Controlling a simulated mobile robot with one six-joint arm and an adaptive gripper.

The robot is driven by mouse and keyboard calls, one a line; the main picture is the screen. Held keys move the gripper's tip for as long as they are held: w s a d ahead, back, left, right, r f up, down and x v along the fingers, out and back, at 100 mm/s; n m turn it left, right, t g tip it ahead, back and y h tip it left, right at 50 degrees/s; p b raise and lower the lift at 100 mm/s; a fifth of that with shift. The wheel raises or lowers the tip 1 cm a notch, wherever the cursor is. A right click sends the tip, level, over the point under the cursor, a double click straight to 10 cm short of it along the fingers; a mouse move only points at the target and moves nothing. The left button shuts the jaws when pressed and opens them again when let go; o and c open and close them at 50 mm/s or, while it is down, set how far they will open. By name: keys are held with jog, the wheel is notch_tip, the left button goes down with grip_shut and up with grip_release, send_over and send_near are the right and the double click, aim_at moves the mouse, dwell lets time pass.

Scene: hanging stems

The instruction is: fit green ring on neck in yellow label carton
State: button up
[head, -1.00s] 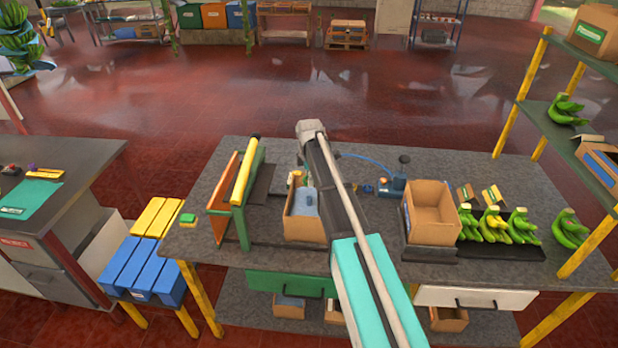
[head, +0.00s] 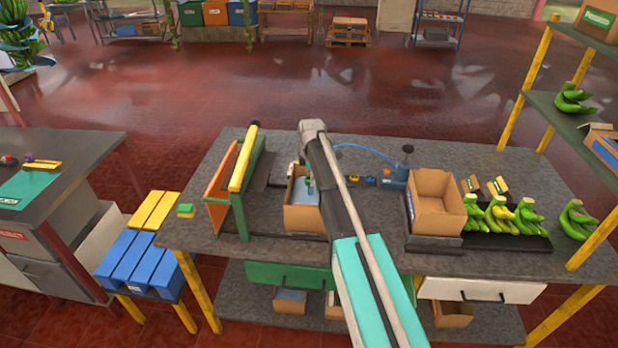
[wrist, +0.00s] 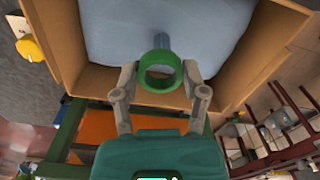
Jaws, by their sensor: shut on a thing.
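The green ring (wrist: 160,72) is between my two fingertips in the wrist view, and my gripper (wrist: 158,90) is shut on it. An open brown carton (wrist: 90,90) lies beyond it, holding a pale blue bag. A short blue-grey neck (wrist: 161,42) stands out of the bag just past the ring's far rim. I cannot tell whether the ring is around the neck or only in line with it. In the head view the carton (head: 300,219) stands on the table, partly hidden by my arm. Its label colour cannot be made out.
A green, orange and yellow rack (head: 238,190) stands left of the carton. A larger open carton (head: 436,211) is to the right, beside green bananas (head: 500,217) on a dark tray. A blue device with a hose (head: 397,176) sits behind.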

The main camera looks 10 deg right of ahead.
aim_at(312, 194)
jog(key=shift+f+b, duration=1.75)
jog(key=shift+f, duration=0.25)
jog(key=shift+s, duration=0.15)
jog(key=shift+f+b, duration=0.6)
jog(key=shift+f, duration=0.05)
dwell(0.7)
jog(key=o, duration=0.9)
jog(key=shift+c, duration=0.2)
jog(key=shift+o, duration=0.2)
jog(key=shift+s, duration=0.1)
jog(key=shift+r+p, duration=1.6)
jog(key=shift+r, duration=0.05)
dwell(0.5)
